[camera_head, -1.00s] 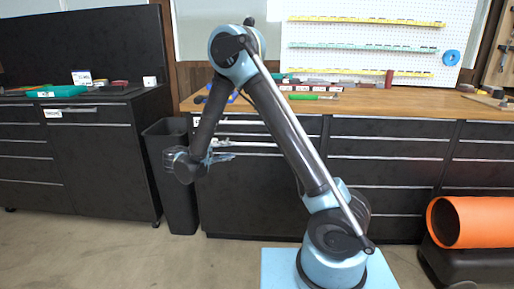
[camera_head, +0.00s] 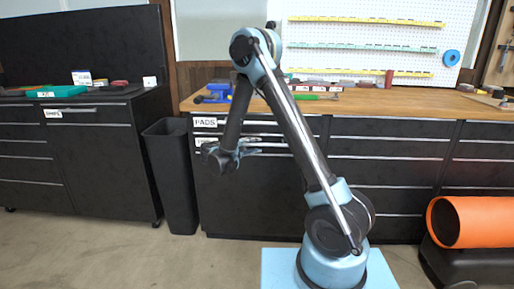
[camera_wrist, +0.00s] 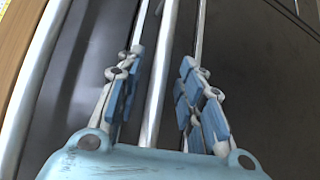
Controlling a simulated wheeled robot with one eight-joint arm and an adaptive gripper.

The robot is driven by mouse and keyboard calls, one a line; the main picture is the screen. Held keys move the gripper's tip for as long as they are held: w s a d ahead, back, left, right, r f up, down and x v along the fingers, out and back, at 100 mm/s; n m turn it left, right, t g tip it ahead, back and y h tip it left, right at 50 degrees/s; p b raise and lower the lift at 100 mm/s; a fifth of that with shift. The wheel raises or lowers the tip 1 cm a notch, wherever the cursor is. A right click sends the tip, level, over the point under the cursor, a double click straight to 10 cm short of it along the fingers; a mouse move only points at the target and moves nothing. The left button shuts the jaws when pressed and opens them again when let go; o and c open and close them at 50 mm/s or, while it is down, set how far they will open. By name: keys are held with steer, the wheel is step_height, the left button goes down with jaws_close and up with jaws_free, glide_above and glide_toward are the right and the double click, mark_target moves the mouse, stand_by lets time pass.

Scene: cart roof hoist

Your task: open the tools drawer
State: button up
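My gripper (camera_head: 262,145) is in front of the upper drawers of the workbench cabinet, and it also shows in the wrist view (camera_wrist: 155,92). Its two blue-padded fingers are apart, with a drawer handle bar (camera_wrist: 160,80) running between them in that view. I see no finger pressed on the bar. The top drawer bears a label reading PADS (camera_head: 205,122). The drawer below it has a label (camera_head: 203,142) partly hidden by my wrist, so I cannot read it. No tools label is readable. The drawers under the bench look shut.
A black bin (camera_head: 172,175) stands left of the bench cabinet. The wooden benchtop (camera_head: 400,101) holds small tools and boxes, including a blue item (camera_head: 216,94). Another dark cabinet (camera_head: 105,150) stands left. An orange tube (camera_head: 475,221) lies at the right.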

steer(key=shift+w+d+f, duration=0.1)
steer(key=shift+w+d, duration=0.4)
steer(key=shift+d, duration=0.05)
jaws_close()
steer(key=shift+s, duration=0.1)
